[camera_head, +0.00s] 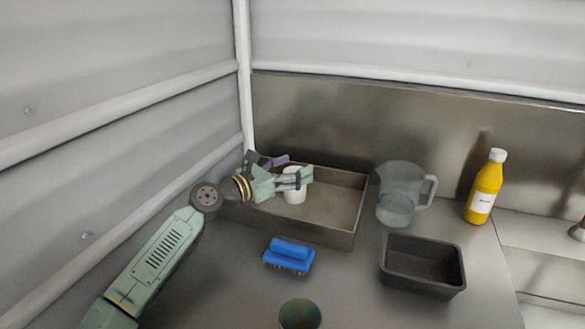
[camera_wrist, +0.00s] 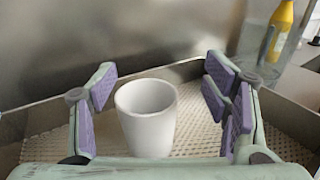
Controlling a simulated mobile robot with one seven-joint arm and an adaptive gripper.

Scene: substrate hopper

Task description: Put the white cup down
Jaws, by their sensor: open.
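The white cup (camera_wrist: 148,122) stands upright inside the metal tray, on its textured floor. It also shows in the head view (camera_head: 293,194), partly covered by my gripper. My gripper (camera_head: 301,178) reaches over the tray's left part. In the wrist view my gripper (camera_wrist: 160,108) is open, with its purple finger pads on both sides of the cup. A clear gap shows between the cup and the pads on each side. The tray (camera_head: 335,234) stands against the back wall.
A clear jug (camera_head: 396,206) stands right of the tray, with a yellow bottle (camera_head: 484,188) farther right. A dark bin (camera_head: 422,273), a blue brush (camera_head: 289,256) and a greenish round pot (camera_head: 300,315) are in front. The tray's right half is empty.

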